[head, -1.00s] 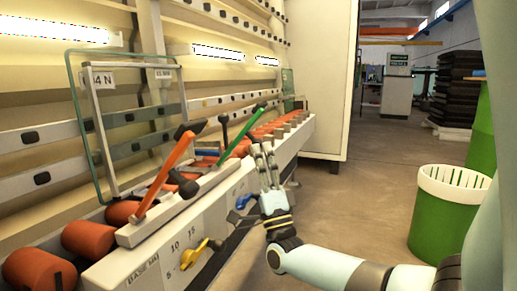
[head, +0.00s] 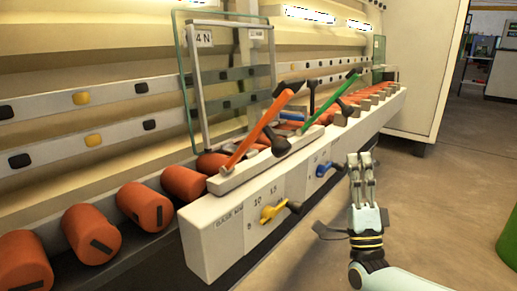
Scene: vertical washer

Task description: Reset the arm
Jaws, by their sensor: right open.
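My right gripper (head: 360,172) is at the right of the head view, fingers pointing up and away, open and empty. It is in front of the washer's white front rail (head: 225,240), to the right of the blue handle (head: 323,169) and apart from it as far as I can see. My left gripper is not in view.
The rail carries an orange lever (head: 258,130), a green lever (head: 333,99) and a yellow handle (head: 272,212). Orange rollers (head: 145,206) line the machine, and a glass pane (head: 187,60) stands behind. Floor (head: 450,190) at the right is clear up to a green bin (head: 508,236).

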